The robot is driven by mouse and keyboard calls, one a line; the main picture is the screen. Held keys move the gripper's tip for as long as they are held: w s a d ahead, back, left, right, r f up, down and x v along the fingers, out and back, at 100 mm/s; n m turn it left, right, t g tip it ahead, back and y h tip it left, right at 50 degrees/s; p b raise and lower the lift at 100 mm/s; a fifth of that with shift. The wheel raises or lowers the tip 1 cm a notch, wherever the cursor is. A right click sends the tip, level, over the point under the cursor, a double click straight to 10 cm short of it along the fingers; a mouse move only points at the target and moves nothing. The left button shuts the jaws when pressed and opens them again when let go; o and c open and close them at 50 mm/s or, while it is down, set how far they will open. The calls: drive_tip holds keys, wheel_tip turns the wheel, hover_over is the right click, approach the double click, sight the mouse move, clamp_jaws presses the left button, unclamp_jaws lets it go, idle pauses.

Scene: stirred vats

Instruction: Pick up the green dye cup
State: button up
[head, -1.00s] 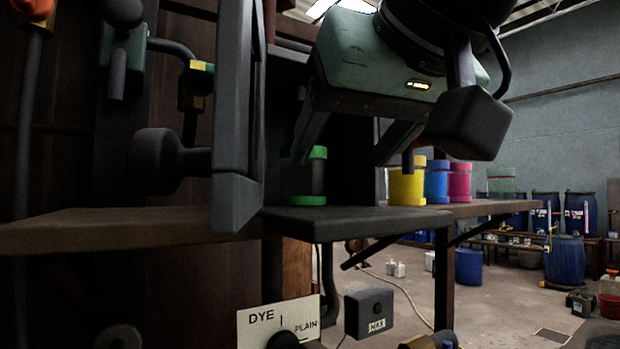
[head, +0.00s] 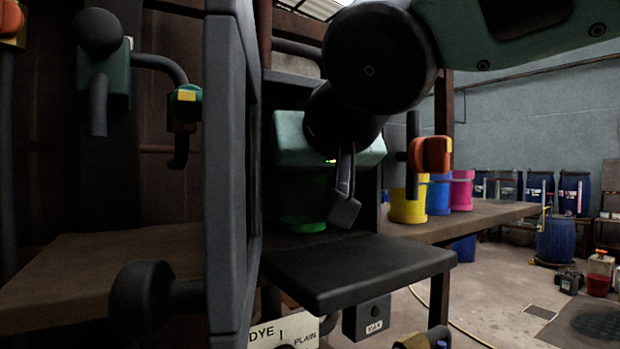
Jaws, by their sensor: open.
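The green dye cup (head: 303,224) stands inside the dark recess, behind the black shelf. Its bright green base ring shows clearly; its upper part is dim and partly hidden under my gripper. My gripper (head: 322,205) is open inside the recess, its pale green body just above the cup. One dark finger hangs down to the right of the cup. The other finger I cannot make out, so I cannot tell whether the cup is between the fingers or whether they touch it.
A dark upright panel (head: 228,180) with a knob stands close on the left of the recess. The black shelf (head: 355,268) juts out in front, bare. Yellow (head: 407,203), blue (head: 438,195) and magenta (head: 461,190) cups stand on the wooden bench (head: 490,216) at right.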

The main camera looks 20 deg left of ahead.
drive_tip(key=shift+w+a+r+p, duration=0.1)
drive_tip(key=shift+w+a+p, duration=0.2)
drive_tip(key=shift+w, duration=0.15)
drive_tip(key=shift+w+a+f, duration=0.2)
drive_tip(key=shift+f, duration=0.2)
drive_tip(key=c, duration=0.8)
drive_tip(key=shift+o, duration=0.2)
